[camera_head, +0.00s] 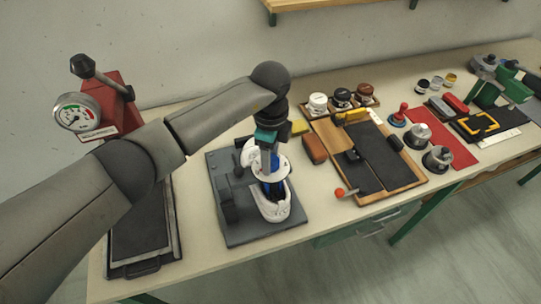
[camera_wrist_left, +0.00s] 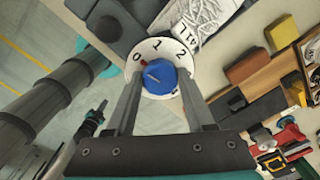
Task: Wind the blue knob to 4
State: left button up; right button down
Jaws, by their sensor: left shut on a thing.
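The blue knob (camera_wrist_left: 160,76) sits at the middle of a white round dial (camera_wrist_left: 182,47) with black numerals. In the left wrist view 0, 1 and 2 are readable, and another numeral is partly hidden at the lower right. A small red mark shows at the knob's upper left rim, near the 0, and a pale line lies on the knob's face. My left gripper (camera_wrist_left: 160,92) has a finger on each side of the knob and is shut on it. In the head view my left gripper (camera_head: 268,148) points down over the dial, above a white shoe (camera_head: 275,209).
The shoe stands on a dark grey fixture plate (camera_head: 248,234). A red press with a gauge (camera_head: 77,113) stands to the left. To the right are a brown block (camera_head: 314,149), a wooden board with dark pads (camera_head: 410,178) and several tins.

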pick_arm(q)
grip_shut()
